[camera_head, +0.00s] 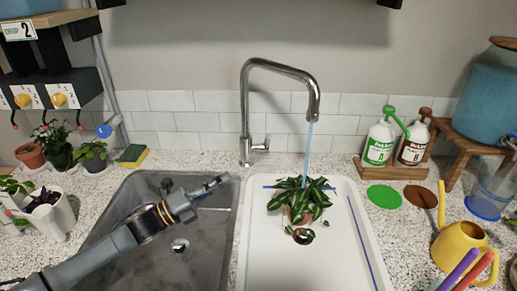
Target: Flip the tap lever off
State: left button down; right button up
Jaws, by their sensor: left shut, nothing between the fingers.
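The chrome tap (246,105) stands behind the two basins, its spout arching right. Its short lever (261,147) sticks out to the right low on the tap body. A thin bluish water stream (307,150) runs from the spout onto a potted plant (299,196) in the white right basin. My left gripper (220,184) is shut and empty. It is over the right part of the dark left basin, in front of and to the left of the lever, and apart from it. My right gripper is not in view.
The dark basin (130,195) is left, the white basin (350,245) right. A sponge (132,155) and small pots stand at the left back. Bottles A (379,143) and B (413,145) stand on a wooden stand at right. A yellow watering can (462,245) is at the right front.

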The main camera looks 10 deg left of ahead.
aim_at(269, 139)
pick_arm(q)
jog(key=w+a+p+x, duration=0.2)
jog(key=p+x, duration=0.1)
jog(key=x, duration=1)
jog(key=shift+r, duration=0.4)
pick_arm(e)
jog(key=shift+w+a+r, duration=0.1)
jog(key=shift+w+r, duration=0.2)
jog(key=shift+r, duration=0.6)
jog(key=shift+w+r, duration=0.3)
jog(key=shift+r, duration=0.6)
pick_arm(q)
jog(key=shift+s, duration=0.15)
jog(key=shift+a+r+p, duration=0.1)
jog(key=shift+p, duration=0.3)
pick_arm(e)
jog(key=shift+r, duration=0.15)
pick_arm(q)
jog(key=shift+w+r+n+y+p, duration=0.25)
jog(key=shift+r+n+y+p, duration=0.15)
jog(key=shift+p, duration=0.15)
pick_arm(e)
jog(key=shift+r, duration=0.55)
